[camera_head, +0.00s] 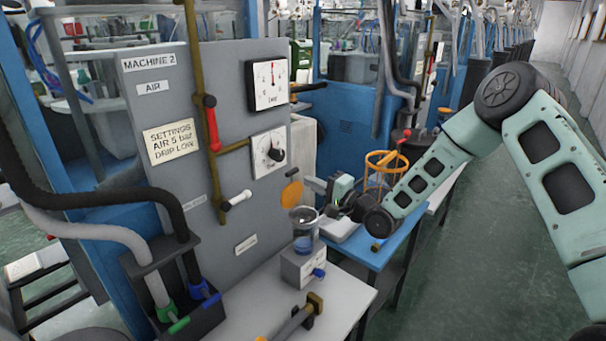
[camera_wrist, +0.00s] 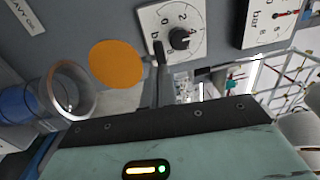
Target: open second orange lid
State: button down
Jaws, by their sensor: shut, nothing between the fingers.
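The orange lid (camera_head: 292,195) is a flat round disc standing up beside the panel of machine 2, above a jar (camera_head: 303,241) with blue contents. The jar's round mouth is uncovered. In the wrist view the lid (camera_wrist: 117,64) shows nearly face-on, to the upper right of the open jar rim (camera_wrist: 72,90). My gripper (camera_head: 312,184) is shut and empty, just right of the lid. In the wrist view its fingers (camera_wrist: 158,66) point up the picture, to the right of the lid with a small gap in the image. Contact cannot be told.
The grey panel (camera_head: 215,90) carries a dial gauge (camera_head: 269,84), a knob (camera_head: 268,153), a red-handled valve (camera_head: 212,125) and a white-tipped lever (camera_head: 237,200). A blue-topped bench (camera_head: 375,253) and an orange wire basket (camera_head: 386,161) stand near my arm. The aisle at right is clear.

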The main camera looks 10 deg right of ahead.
aim_at(294, 172)
jog(key=shift+p+x, duration=0.5)
jog(key=shift+x, duration=1.4)
jog(key=shift+w+a+r+g+h+p, duration=0.3)
jog(key=shift+w+a+g+p, duration=0.05)
jog(key=shift+w+a+g, duration=0.1)
jog(key=shift+w+a+f+b, duration=0.2)
jog(key=shift+w+b, duration=0.15)
jog(key=shift+b, duration=0.15)
jog(key=shift+w+a+r, duration=0.15)
jog(key=shift+w, duration=0.15)
jog(key=shift+s, duration=0.1)
